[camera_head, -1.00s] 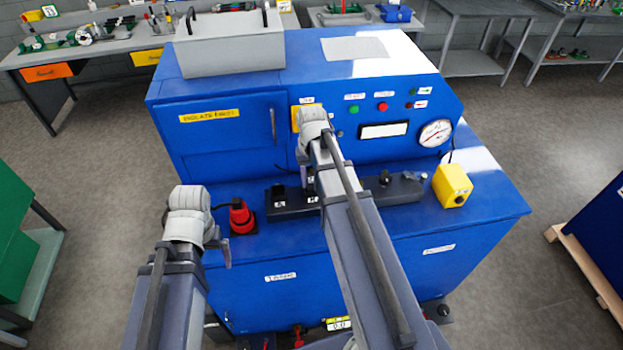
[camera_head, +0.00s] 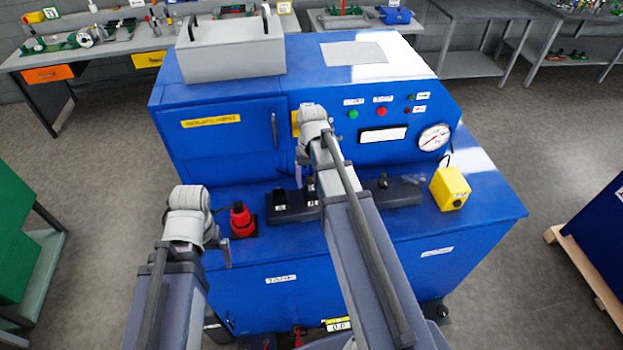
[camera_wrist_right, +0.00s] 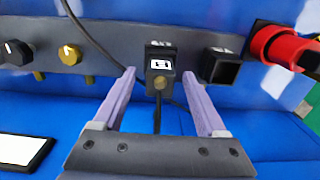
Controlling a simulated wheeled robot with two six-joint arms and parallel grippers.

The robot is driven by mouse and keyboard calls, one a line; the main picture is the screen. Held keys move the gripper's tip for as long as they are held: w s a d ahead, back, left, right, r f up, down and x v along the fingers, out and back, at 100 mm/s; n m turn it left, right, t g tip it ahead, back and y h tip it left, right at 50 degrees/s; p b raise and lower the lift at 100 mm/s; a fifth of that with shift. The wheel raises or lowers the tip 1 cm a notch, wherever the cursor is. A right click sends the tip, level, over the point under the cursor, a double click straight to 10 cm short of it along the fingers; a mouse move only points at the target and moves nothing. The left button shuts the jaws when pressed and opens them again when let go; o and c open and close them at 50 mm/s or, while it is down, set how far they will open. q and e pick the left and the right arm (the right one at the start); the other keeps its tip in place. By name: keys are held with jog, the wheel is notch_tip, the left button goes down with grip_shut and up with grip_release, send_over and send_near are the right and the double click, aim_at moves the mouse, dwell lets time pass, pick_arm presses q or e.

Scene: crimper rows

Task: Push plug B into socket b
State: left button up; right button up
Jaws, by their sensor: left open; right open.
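Plug B (camera_wrist_right: 161,79), a dark block with a white label whose letter is hard to read, sits at a socket (camera_wrist_right: 160,50) on the dark strip in the right wrist view. How deep it sits, I cannot tell. A black cable (camera_wrist_right: 157,117) leaves its near end. My right gripper (camera_wrist_right: 157,80) is open, with one finger on each side of the plug and gaps visible. In the head view, my right arm partly hides the plug and strip. My left gripper (camera_head: 222,250) is open and empty, left of the red part.
An empty square socket (camera_wrist_right: 222,66) and a red part (camera_wrist_right: 285,46) lie right of the plug in the wrist view. Knobs (camera_wrist_right: 70,54) are on the left. The dark strip (camera_head: 405,192) runs along the blue machine (camera_head: 370,260). A yellow box (camera_head: 450,188) stands at its right end.

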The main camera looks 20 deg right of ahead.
aim_at(312, 178)
notch_tip(312, 178, up, 6)
jog(key=p, duration=0.5)
jog(key=shift+f, duration=0.2)
notch_tip(312, 178, down, 8)
jog(key=b, duration=0.8)
jog(key=shift+r, duration=0.45)
